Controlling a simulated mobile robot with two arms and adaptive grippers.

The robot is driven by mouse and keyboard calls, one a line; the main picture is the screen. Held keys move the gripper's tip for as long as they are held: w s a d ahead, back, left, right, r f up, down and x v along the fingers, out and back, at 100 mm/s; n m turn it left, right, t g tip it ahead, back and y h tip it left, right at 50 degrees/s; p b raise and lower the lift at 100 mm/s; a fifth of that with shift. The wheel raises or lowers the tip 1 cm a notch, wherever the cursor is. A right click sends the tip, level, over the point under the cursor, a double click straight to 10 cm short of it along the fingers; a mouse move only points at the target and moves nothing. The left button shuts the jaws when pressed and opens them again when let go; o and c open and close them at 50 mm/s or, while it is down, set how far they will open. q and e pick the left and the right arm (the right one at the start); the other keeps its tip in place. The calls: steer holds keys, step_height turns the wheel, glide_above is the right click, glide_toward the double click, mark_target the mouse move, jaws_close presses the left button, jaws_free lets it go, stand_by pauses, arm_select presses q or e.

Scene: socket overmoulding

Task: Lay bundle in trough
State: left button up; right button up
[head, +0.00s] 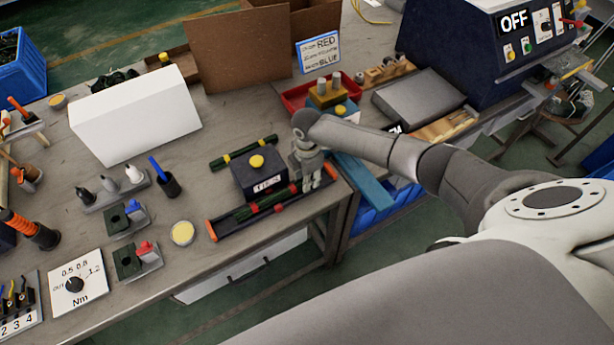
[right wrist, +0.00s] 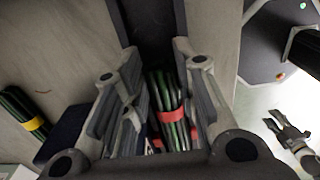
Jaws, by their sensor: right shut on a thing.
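The green and black bundle with red bands (head: 265,202) lies lengthwise along the dark trough (head: 228,228), which has orange ends. I cannot tell whether it rests on the trough floor or is just above it. My right gripper (head: 306,182) is at the bundle's right part, pointing down and shut on it. In the right wrist view, the bundle (right wrist: 171,118) shows between the fingers with a red band across it. My left gripper (right wrist: 278,122) appears only at the right of the right wrist view, empty, its fingers apart, away from the trough.
A dark box with a yellow knob (head: 257,172) stands right behind the trough. A yellow-banded bundle (head: 243,152) lies behind that box. A round yellow-topped tin (head: 182,233) is left of the trough. A red bin (head: 300,97) and blue strip (head: 362,180) are near my right arm.

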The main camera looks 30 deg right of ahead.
steer(key=o, duration=1.1)
steer(key=shift+o, duration=0.2)
step_height(320, 180, up, 12)
